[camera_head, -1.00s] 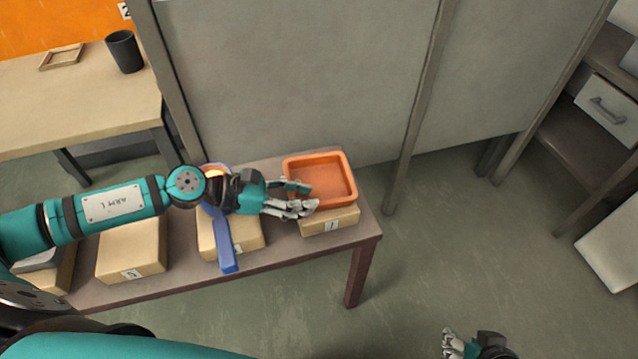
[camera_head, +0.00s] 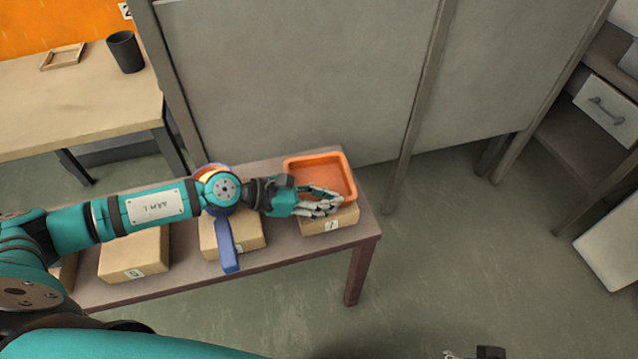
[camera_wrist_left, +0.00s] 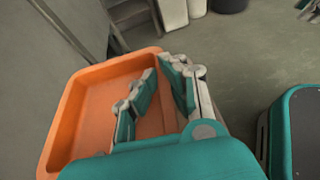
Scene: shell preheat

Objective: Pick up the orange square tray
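The orange square tray (camera_head: 335,163) rests on a cardboard box labelled 1 (camera_head: 345,222) at the right end of the low bench. My left gripper (camera_head: 335,202) is at the tray's near side, fingers pointing right. In the left wrist view, the fingers (camera_wrist_left: 160,72) stand apart on either side of the wall of the tray (camera_wrist_left: 62,125), one inside and one outside. I see a gap between the fingers. The tray sits level on its box. Only the top of my right gripper (camera_head: 478,352) shows at the bottom edge, mostly cut off.
A blue-handled pan (camera_head: 226,245) lies on the box left of the tray, partly under my left arm. More boxes (camera_head: 135,255) stand along the bench (camera_head: 278,261). Grey partition panels (camera_head: 290,80) rise behind it. The floor to the right is open.

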